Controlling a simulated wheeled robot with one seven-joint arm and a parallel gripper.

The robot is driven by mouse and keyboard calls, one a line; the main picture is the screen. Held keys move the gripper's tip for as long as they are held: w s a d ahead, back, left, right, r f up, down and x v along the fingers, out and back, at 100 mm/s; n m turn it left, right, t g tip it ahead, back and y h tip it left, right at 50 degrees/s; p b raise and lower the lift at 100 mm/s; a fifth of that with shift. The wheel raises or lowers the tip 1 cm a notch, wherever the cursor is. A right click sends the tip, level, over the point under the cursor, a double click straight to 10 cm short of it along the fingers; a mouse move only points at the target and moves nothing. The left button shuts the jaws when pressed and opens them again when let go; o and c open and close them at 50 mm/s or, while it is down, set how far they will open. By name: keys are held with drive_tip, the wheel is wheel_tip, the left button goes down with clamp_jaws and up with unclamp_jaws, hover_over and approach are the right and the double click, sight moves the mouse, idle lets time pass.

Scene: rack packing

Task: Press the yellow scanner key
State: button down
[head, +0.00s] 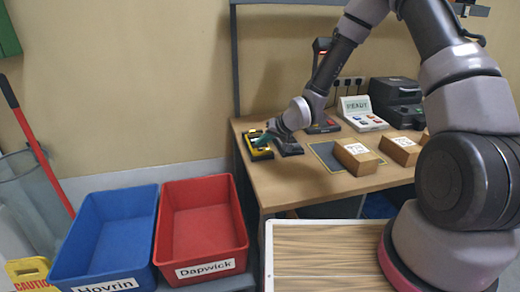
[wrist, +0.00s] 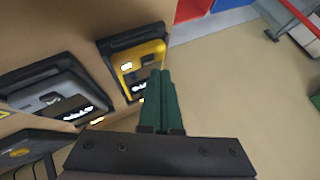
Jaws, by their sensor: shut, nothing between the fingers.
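A yellow scanner (head: 258,153) in a black holder lies at the left end of the wooden desk. In the wrist view the yellow scanner (wrist: 147,53) has dark patches and small white labels on its face. My gripper (head: 265,139) is over the scanner in the head view and hides part of it. In the wrist view the green fingers of my gripper (wrist: 161,74) are together and empty, with their tips overlapping the scanner's lower edge. I cannot tell whether they touch it.
A grey device (wrist: 58,100) sits beside the yellow one. Blue (head: 108,235) and red (head: 203,220) bins stand left.

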sight(262, 151)
drive_tip(key=shift+r, duration=0.1)
drive_tip(key=shift+r, duration=2.9)
drive_tip(key=shift+d, duration=0.1)
drive_tip(key=s+d+r+m+t+h, duration=0.1)
drive_tip(key=s+d+r+h, duration=0.2)
drive_tip(key=d+r, duration=0.65)
drive_tip(key=s+d+r+m+h, duration=0.1)
drive_tip(key=s+d+r+h, duration=0.2)
drive_tip(key=d+r, duration=0.65)
drive_tip(key=s+d+r+m, duration=0.1)
drive_tip(key=s+d+r, duration=0.2)
drive_tip(key=s+r, duration=0.3)
drive_tip(key=s+d+r+m+y, duration=0.1)
drive_tip(key=s+d+r, duration=0.3)
drive_tip(key=s, duration=1)
wheel_tip(262, 151, up, 2)
drive_tip(key=shift+m, duration=0.8)
